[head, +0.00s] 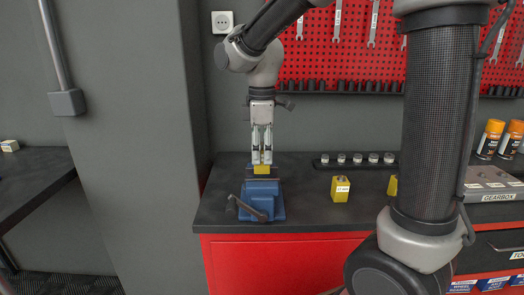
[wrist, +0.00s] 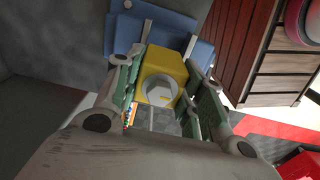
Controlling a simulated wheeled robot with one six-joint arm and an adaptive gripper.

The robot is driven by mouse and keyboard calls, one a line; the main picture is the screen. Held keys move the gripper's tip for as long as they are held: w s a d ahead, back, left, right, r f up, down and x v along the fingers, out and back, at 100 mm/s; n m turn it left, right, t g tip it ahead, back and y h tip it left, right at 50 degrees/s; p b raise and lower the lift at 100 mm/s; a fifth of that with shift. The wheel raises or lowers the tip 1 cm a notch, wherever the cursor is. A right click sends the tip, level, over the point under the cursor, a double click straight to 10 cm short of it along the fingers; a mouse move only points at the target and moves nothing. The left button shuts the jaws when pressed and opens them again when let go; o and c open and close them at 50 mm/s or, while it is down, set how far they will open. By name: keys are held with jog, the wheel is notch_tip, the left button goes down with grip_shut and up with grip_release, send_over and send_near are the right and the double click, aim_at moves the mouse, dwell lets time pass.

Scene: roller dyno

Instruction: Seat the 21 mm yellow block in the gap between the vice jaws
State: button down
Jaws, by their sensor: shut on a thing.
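A yellow block (head: 262,170) is between the fingertips of my gripper (head: 262,159), which is shut on it and points straight down. The blue vice (head: 262,200) stands on the bench below and in front of the block. The vice also shows past the block in the wrist view (wrist: 120,33). The block is at the height of the vice's top; I cannot tell whether it is inside the gap. The size mark on the held block is not visible.
Another yellow block (head: 340,190) with a white label stands on the dark bench (head: 300,205). A further yellow block (head: 392,186) is partly hidden behind my arm. A black rack of round pieces (head: 357,160) lies at the back. A gearbox case (head: 490,184) is at the right.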

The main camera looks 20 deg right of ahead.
aim_at(262, 143)
jog(key=shift+f, duration=1.85)
jog(key=c, duration=0.8)
grip_release()
jog(key=o, duration=0.4)
jog(key=shift+r, duration=3.5)
